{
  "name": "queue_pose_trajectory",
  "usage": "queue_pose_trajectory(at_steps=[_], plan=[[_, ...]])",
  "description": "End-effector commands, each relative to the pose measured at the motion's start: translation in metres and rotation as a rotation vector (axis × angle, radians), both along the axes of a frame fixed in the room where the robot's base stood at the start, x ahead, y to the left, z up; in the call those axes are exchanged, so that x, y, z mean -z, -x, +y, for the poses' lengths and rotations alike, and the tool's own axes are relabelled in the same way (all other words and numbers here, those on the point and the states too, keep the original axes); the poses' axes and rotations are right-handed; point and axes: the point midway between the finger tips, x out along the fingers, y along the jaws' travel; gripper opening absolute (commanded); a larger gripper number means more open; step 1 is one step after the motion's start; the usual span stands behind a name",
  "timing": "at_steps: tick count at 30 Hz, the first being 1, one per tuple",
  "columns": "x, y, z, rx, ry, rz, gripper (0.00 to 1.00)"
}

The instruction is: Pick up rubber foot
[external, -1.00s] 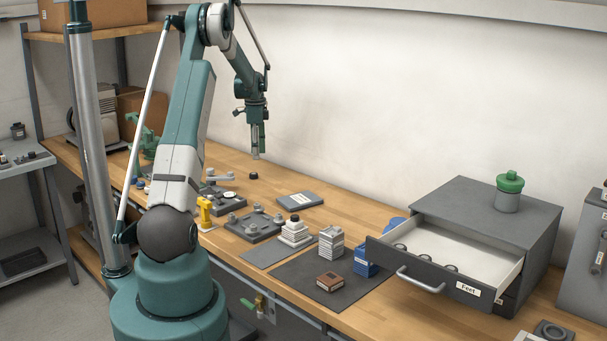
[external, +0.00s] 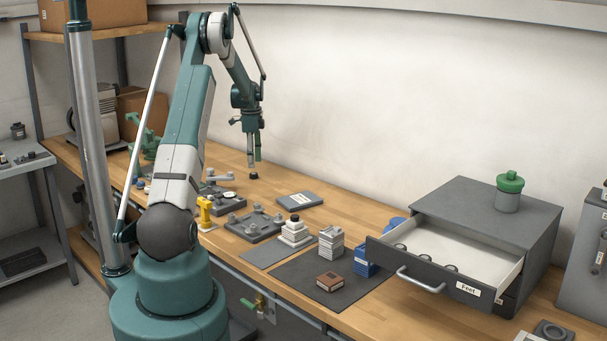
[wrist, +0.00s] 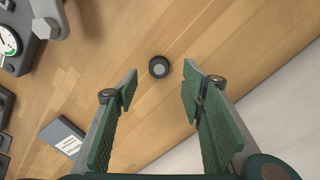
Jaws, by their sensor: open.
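A small black round rubber foot (external: 254,176) lies alone on the wooden bench, toward the wall. In the wrist view the rubber foot (wrist: 159,67) shows its round top with a hollow centre, ahead of the gap between my fingers. My gripper (external: 255,164) is just above it in the external view, pointing down. In the wrist view my gripper (wrist: 160,88) has its green pads spread wide apart with nothing between them. Several more dark round feet (external: 425,258) lie in the open drawer labelled Feet (external: 468,289).
A gauge assembly (wrist: 12,42) and a grey labelled booklet (wrist: 62,136) lie left of the foot in the wrist view. Grey plates with fittings (external: 253,224) stand nearer on the bench. The wall (external: 380,100) is close behind. Bench around the foot is clear.

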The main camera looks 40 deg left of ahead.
Motion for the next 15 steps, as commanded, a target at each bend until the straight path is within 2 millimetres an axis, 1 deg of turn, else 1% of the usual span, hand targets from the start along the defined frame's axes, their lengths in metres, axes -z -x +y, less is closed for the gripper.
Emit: queue_pose_trajectory(at_steps=[3,11,15], plan=[[0.0036,-0.0001,-0.0001,0.0,0.0,0.0,0.4],[0.0039,-0.0001,-0.0001,0.0,0.0,0.0,0.4],[0.009,-0.0001,-0.0003,0.0,0.0,0.0,0.4]])
